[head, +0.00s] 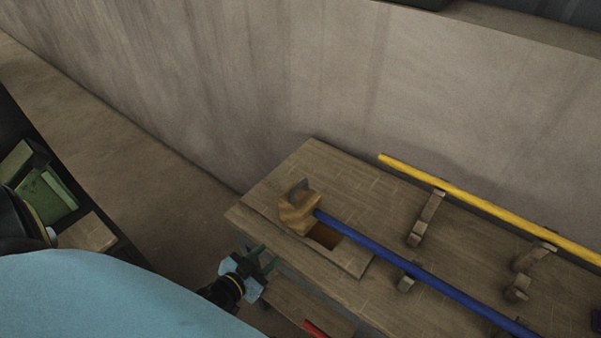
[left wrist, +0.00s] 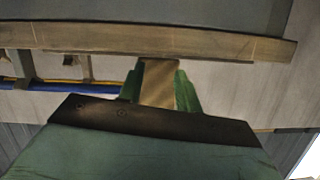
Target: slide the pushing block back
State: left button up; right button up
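The pushing block (head: 298,212) is a wooden block with a grey upright plate on top. It sits near the left end of the wooden table (head: 290,170), beside a rectangular slot. The end of a blue pole (head: 400,262) meets its right side. My left gripper (head: 266,260), with green fingers, is just off the table's front edge, below and apart from the block. Its fingers are apart. In the left wrist view, a tan wooden surface shows between the fingers (left wrist: 160,88); I cannot tell what it belongs to. My right gripper is not in view.
A yellow pole (head: 480,204) lies along the table's back on wooden supports (head: 426,218). A lower shelf (head: 300,303) with a red item (head: 315,329) is under the front edge. A wall stands behind. Green boxes (head: 45,195) stand at far left.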

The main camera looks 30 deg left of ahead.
aim_at(301, 181)
pick_arm(q)
notch_tip(301, 181, up, 14)
jog(key=w+t+p, duration=0.1)
jog(key=w+t, duration=0.2)
jog(key=t, duration=0.1)
jog(key=shift+m, duration=0.4)
jog(key=w, duration=1.3)
jog(key=shift+d+f, duration=0.15)
jog(key=shift+d, duration=0.25)
jog(key=shift+c, duration=0.4)
grip_shut()
